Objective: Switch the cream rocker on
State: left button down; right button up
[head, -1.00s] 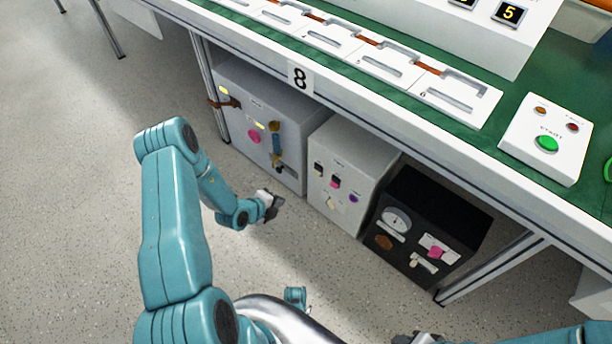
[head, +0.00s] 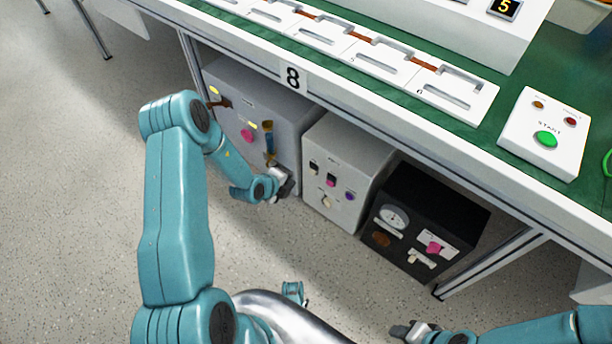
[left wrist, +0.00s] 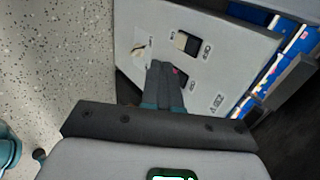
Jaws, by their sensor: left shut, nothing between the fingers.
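A small cream part (head: 327,202), which looks like the cream rocker, sits low on the front of the light grey box (head: 340,150) under the table. It also shows in the left wrist view (left wrist: 142,50), left of the fingertips. My left gripper (head: 288,184) is shut and empty, just left of this box's front. In the left wrist view its fingers (left wrist: 166,66) point at the panel and overlap part of it; contact cannot be told. My right gripper (head: 402,330) is at the bottom edge, and its finger gap is unclear.
The panel also carries dark switches (left wrist: 186,42), a pink part (head: 331,182) and a purple knob (head: 350,196). A larger grey box (head: 285,105) stands left, a black box (head: 450,215) right. The table edge (head: 345,98) overhangs them. The floor in front is clear.

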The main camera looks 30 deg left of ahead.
aim_at(312, 169)
pick_arm(q)
jog(key=w+r+b+x, duration=0.1)
jog(key=b+x, duration=0.3)
jog(key=x, duration=0.6)
jog(key=shift+w+r, duration=0.15)
jog(key=shift+w, duration=0.4)
pick_arm(e)
jog(key=shift+w+d+f, duration=0.1)
jog(key=shift+d+f, duration=0.05)
jog(key=shift+f, duration=0.6)
jog(key=shift+w+d+f, duration=0.1)
jog(key=shift+w+f, duration=0.05)
jog(key=shift+f, duration=0.6)
jog(key=shift+w+d+f, duration=0.1)
jog(key=shift+d+f, duration=0.05)
jog(key=shift+f, duration=0.6)
pick_arm(q)
jog(key=shift+w+b, duration=0.2)
jog(key=shift+b, duration=0.3)
pick_arm(e)
jog(key=shift+w+d+f, duration=0.1)
jog(key=shift+d+f, duration=0.2)
jog(key=shift+d, duration=0.55)
pick_arm(q)
jog(key=shift+d+r, duration=0.1)
